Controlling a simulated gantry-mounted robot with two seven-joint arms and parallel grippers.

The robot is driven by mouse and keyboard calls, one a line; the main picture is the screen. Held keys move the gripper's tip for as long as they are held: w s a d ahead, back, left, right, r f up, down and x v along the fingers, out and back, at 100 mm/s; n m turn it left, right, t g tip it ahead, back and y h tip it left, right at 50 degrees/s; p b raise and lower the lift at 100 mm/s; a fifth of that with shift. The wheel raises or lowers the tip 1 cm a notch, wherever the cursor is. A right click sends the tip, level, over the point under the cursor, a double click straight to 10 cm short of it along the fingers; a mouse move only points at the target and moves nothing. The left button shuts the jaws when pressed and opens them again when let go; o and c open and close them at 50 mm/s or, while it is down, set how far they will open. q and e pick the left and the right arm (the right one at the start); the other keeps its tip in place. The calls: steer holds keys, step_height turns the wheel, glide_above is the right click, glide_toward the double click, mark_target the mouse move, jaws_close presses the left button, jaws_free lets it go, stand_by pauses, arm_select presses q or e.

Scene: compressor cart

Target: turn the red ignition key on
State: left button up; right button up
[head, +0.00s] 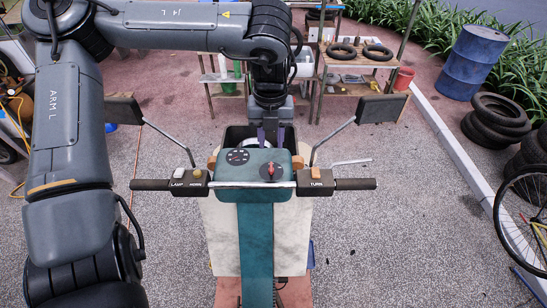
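The red ignition key (271,170) stands on the right part of the teal dash (246,184) of a scooter-like vehicle, between the handlebars. My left gripper (271,146) comes down from above and shows just behind the key in the picture. A small gap shows between its lower end and the key, and I see no contact. Its fingers are small and dark, and I cannot tell whether they are open or shut. My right gripper is not in view.
Switch boxes marked LAMP, HORN (188,182) and TURN (315,182) flank the dash, with black grips outside them. Mirrors (381,108) rise on both sides. A dark open box (236,134) is behind the dash. Tyres and a blue barrel (473,62) stand far right.

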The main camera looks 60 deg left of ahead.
mark_target(271, 166)
arm_select(q)
step_height(271, 166, down, 9)
steer(key=shift+r+p, duration=0.2)
steer(key=shift+p, duration=0.65)
steer(key=shift+c, duration=0.3)
jaws_close()
